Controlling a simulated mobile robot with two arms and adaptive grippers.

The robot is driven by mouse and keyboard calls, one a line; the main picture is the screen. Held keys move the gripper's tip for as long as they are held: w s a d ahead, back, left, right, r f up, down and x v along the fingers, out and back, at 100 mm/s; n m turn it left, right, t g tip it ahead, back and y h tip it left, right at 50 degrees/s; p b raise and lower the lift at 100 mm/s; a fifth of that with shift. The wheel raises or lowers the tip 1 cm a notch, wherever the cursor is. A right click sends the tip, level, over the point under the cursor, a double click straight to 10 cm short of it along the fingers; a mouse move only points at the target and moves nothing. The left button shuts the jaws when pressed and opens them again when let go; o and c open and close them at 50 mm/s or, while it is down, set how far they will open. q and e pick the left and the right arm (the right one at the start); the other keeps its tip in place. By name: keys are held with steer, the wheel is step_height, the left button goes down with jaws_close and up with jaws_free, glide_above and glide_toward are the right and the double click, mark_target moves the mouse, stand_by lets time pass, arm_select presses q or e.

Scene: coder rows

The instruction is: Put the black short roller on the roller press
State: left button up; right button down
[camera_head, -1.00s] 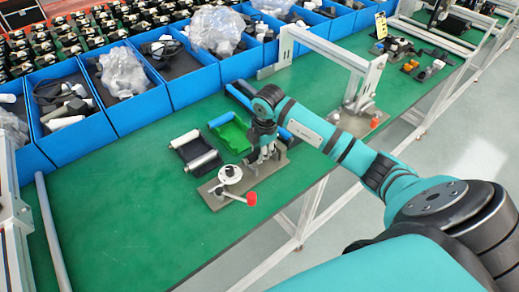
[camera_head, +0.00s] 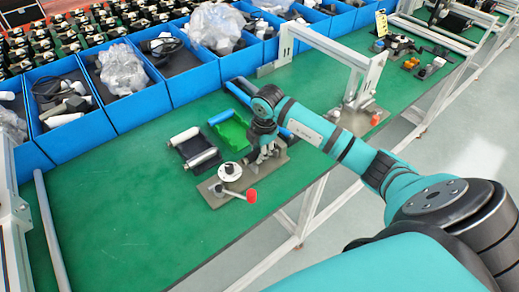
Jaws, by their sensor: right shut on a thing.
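The roller press (camera_head: 230,173) stands on a grey metal plate near the table's front edge, with a round white top and a red-knobbed lever (camera_head: 251,196). My right gripper (camera_head: 262,156) points down over the right part of this plate. It is shut on what seems to be the black short roller, which the fingers mostly hide. A dark tray (camera_head: 187,150) with two white rollers (camera_head: 202,158) lies just behind and left of the press. My left gripper is not in view.
A green tray (camera_head: 230,131) lies behind my right gripper. Blue bins (camera_head: 130,97) with bagged parts line the back. A white metal frame (camera_head: 335,52) stands to the right. The green table (camera_head: 130,205) is clear at left front.

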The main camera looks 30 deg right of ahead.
steer(key=shift+f, duration=0.3)
steer(key=shift+f+b, duration=0.3)
steer(key=shift+f, duration=0.05)
stand_by(0.6)
steer(key=shift+f, duration=0.4)
steer(key=shift+f+b, duration=0.15)
steer(key=shift+b, duration=0.2)
steer(key=c, duration=1)
jaws_free()
